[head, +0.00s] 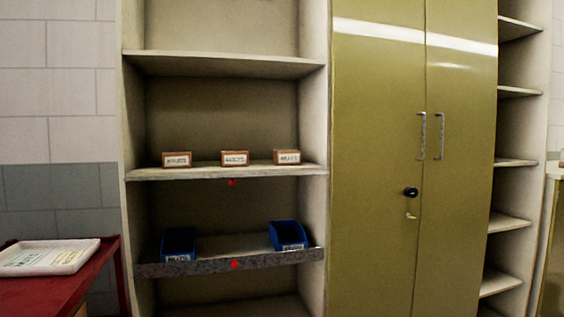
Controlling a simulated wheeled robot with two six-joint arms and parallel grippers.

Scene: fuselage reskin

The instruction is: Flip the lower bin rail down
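The lower bin rail (200,268) is a mottled grey strip along the front edge of the lower shelf in the open shelving unit. It looks raised, its top edge in front of the bottoms of two blue bins. A red tab (234,264) sits at its middle. The left blue bin (179,241) and the right blue bin (287,234) stand on the lower shelf behind the rail, each with a white label. Neither of my grippers is in view.
Three small labelled boxes (234,158) stand on the shelf above (205,170), with a red mark (231,182) under its edge. A closed olive cabinet (375,130) stands to the right. A red table (45,290) with a white tray (75,263) is at the left.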

